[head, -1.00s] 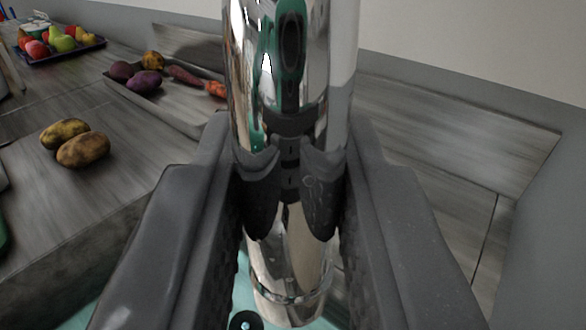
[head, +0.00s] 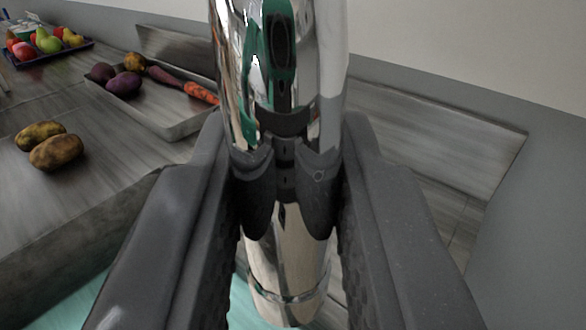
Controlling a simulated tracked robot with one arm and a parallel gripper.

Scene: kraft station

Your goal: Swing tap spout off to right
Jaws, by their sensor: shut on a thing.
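The chrome tap spout (head: 290,245) stands in the middle of the head view, a shiny upright tube that mirrors my own gripper and its green parts. My gripper (head: 285,190) has one dark grey finger on each side of the tube and is shut on it. The tube runs out of the picture at the top. Its lower end, with a ring around it, shows between the fingers, above a pale green surface.
Two potatoes (head: 55,152) lie on the grey wood counter (head: 105,195) at left. Behind them a tray (head: 170,122) holds beets and carrots, and a dark blue tray (head: 60,53) holds fruit. A grey panel (head: 440,150) and bare wall are at right.

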